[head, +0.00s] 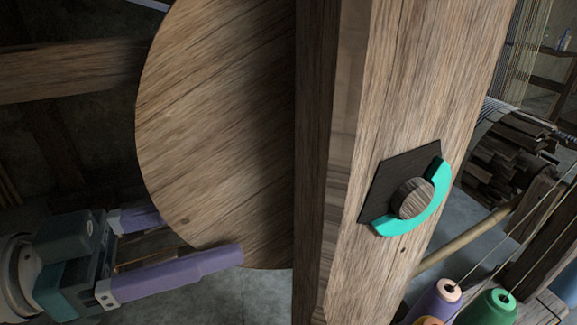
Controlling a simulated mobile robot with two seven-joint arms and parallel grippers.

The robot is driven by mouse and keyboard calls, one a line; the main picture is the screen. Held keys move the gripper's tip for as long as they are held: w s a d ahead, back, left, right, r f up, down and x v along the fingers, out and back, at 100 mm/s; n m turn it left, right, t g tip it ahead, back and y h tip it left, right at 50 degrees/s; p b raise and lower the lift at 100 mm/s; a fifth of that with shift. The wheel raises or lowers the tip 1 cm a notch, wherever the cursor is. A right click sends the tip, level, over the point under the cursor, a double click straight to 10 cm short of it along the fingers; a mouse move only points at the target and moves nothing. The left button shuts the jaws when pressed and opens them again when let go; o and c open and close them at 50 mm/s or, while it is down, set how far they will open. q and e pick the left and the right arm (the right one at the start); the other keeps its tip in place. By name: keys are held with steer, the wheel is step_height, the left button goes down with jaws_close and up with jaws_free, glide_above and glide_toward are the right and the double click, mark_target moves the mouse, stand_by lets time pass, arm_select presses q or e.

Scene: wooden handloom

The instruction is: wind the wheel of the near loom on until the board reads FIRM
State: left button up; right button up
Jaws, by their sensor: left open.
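The wheel (215,120) is a large wooden disc at centre left, its right part hidden behind an upright post. My left gripper (200,238) is at the wheel's lower left rim with its purple fingers apart. The near finger overlaps the front of the lower rim; the far finger's tip is hidden behind the disc. I cannot tell whether either finger touches the wood. No board with readable words is in view. My right gripper is not in view.
The thick wooden post (400,100) stands right of the wheel. It bears a dark plate (375,185) with a teal arc (438,195) around a round wooden end (412,198). Purple (437,300) and green (490,308) thread cones stand at lower right. A beam (70,72) runs at upper left.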

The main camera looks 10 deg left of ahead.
mark_target(240, 219)
arm_select(q)
steer(key=shift+x, duration=1.9)
jaws_close()
steer(key=shift+w, duration=0.1)
steer(key=shift+a, duration=0.1)
